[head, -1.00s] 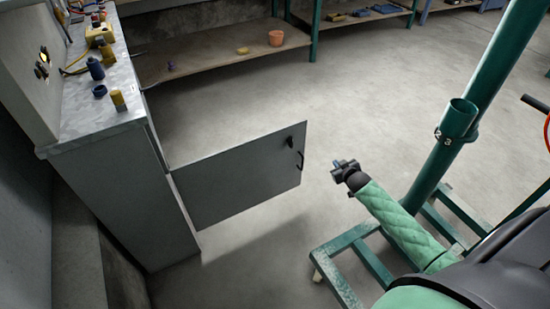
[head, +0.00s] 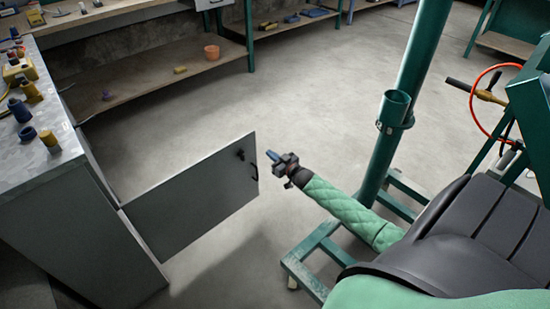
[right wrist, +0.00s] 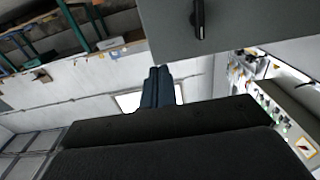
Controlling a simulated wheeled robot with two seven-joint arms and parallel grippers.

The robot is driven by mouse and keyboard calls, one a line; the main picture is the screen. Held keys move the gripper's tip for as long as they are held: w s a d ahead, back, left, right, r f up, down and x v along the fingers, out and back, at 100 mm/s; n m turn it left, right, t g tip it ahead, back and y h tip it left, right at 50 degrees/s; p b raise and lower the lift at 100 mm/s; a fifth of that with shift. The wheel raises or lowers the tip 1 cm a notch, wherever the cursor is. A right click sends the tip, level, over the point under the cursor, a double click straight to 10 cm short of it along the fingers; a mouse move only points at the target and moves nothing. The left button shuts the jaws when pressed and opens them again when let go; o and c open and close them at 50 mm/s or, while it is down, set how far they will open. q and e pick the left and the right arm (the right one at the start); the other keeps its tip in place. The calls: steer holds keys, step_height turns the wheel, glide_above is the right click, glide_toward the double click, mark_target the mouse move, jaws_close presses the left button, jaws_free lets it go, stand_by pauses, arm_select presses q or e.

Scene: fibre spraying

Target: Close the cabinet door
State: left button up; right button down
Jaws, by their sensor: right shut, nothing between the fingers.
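The grey cabinet (head: 120,235) stands at the left in the head view. Its door (head: 195,200) is swung wide open, sticking out to the right over the floor. A small black handle (head: 241,155) sits near the door's upper free corner. My right gripper (head: 271,156) is shut and empty, just right of the door's free edge, with a small gap between them as far as I can tell. In the right wrist view, the shut fingers (right wrist: 157,88) point towards the scene, and the door (right wrist: 225,25) with its handle (right wrist: 199,18) is at the top. My left gripper is not in view.
A green post (head: 415,75) on a wheeled green frame (head: 310,255) stands close to my right arm. A wooden shelf (head: 150,80) holds an orange pot (head: 211,52) at the back. The floor beyond the door is clear.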

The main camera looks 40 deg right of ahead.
mark_target(252, 140)
steer(key=shift+w+a, duration=0.15)
steer(key=shift+w, duration=1.5)
steer(key=shift+w+a, duration=0.15)
steer(key=shift+w, duration=1.5)
steer(key=shift+w+a, duration=0.15)
steer(key=shift+w, duration=1.5)
steer(key=shift+w, duration=0.1)
